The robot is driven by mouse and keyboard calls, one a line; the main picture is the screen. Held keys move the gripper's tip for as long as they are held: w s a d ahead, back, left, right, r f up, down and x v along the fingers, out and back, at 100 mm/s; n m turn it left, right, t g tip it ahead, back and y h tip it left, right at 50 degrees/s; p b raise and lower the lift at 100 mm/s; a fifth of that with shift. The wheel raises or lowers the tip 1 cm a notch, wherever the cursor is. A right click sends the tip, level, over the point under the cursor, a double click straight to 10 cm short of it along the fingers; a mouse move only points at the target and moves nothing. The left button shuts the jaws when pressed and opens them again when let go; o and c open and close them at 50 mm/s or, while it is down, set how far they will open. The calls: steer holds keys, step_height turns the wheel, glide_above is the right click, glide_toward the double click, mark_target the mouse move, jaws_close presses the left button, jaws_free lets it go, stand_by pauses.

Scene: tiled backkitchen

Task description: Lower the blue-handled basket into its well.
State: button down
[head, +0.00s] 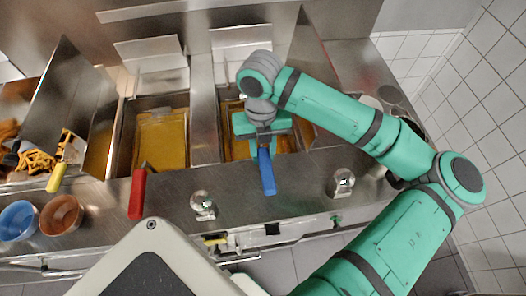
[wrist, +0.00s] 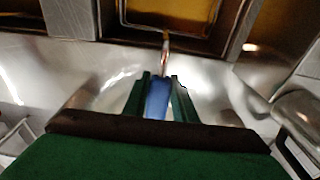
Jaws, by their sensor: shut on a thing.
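The blue handle (head: 267,172) of the basket points toward the front of the steel fryer counter. My gripper (head: 264,148) is over the right-hand well (head: 228,148), which holds amber oil, and hides much of it. In the wrist view my gripper (wrist: 160,90) has its two green fingers on either side of the blue handle (wrist: 157,102), shut on it. A thin metal rod runs from the handle to a wire rim (wrist: 170,33) over the amber oil. The basket's body is mostly hidden, and I cannot tell how deep it sits.
A red-handled basket (head: 137,193) is at the middle well (head: 160,140). A yellow handle (head: 56,177) is at the left, near orange fried food (head: 38,162). Blue (head: 18,221) and brown (head: 61,214) bowls stand front left. Round knobs (head: 203,204) line the front edge. Upright metal panels flank the wells.

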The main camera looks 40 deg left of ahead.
steer(key=shift+f, duration=0.4)
steer(key=c, duration=1.4)
jaws_free()
steer(key=shift+o, duration=0.2)
steer(key=shift+r, duration=0.1)
steer(key=r, duration=0.7)
steer(key=w+a+r, duration=0.1)
steer(key=r, duration=0.2)
steer(key=shift+r, duration=0.3)
